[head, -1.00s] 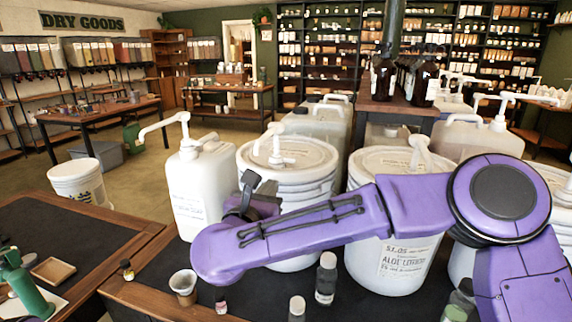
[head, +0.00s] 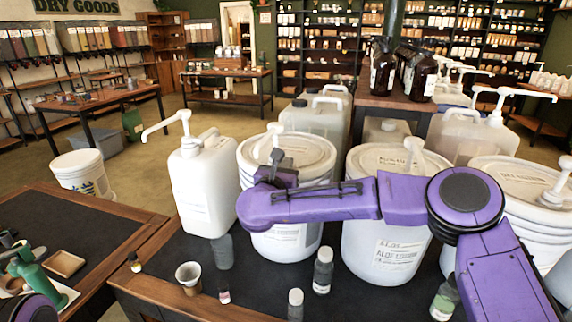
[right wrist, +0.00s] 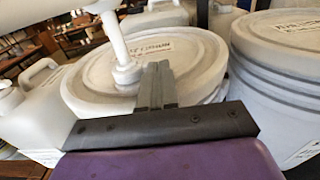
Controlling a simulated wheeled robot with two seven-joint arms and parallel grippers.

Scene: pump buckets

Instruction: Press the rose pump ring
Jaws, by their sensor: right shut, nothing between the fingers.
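My right gripper (head: 277,156) is shut and empty at the front of a white lidded bucket (head: 285,243), by the base of its white pump. The pump (head: 268,138) is partly hidden behind the gripper in the head view. In the right wrist view the shut fingers (right wrist: 156,68) point over the lid (right wrist: 95,85), just right of the white pump stem (right wrist: 117,42) and its collar. I cannot tell whether they touch. No label that I can read says rose. My left gripper is not in view; only a purple part of my left arm shows at bottom left.
A white jug with a pump (head: 205,185) stands left of the bucket. A bucket labelled aloe (head: 385,250) stands close on its right, with another (head: 500,185) beyond. Several small bottles and a cup (head: 189,277) stand in front. Brown bottles (head: 382,68) stand on a raised shelf behind.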

